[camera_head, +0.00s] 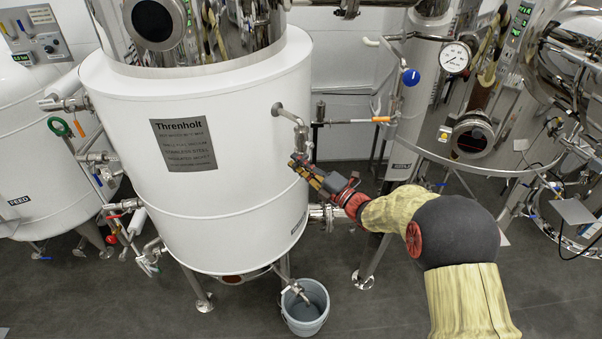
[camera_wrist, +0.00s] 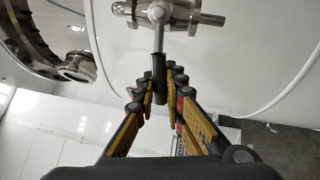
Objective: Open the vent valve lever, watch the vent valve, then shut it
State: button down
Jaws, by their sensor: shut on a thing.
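The vent valve (camera_wrist: 165,13) is a shiny steel fitting at the top of the wrist view. Its lever (camera_wrist: 158,40) is a thin steel bar with a black grip, hanging down from a round hub. My gripper (camera_wrist: 160,84) has its fingers shut on the black grip, one on each side. In the head view my gripper (camera_head: 297,164) is at the right side of the white Threnholt tank (camera_head: 240,150), just below a bent steel pipe (camera_head: 300,128). There the fingers and arm hide the lever, and its angle is hard to tell.
An orange-tipped handle (camera_head: 380,119) on a thin rod juts right, above my gripper. A pressure gauge (camera_head: 455,57) and a blue knob (camera_head: 411,77) are at the upper right. A grey bucket (camera_head: 305,308) stands on the floor under a drain pipe. Open floor lies in front.

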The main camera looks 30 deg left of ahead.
jog(key=shift+r+m+t+p, duration=0.35)
jog(key=shift+r+m, duration=0.3)
jog(key=shift+m, duration=0.35)
jog(key=c, duration=2)
grip_release()
jog(key=shift+o, duration=0.6)
jog(key=shift+d, duration=0.1)
jog(key=v, duration=1.1)
jog(key=shift+d, duration=0.4)
jog(key=shift+s, duration=0.1)
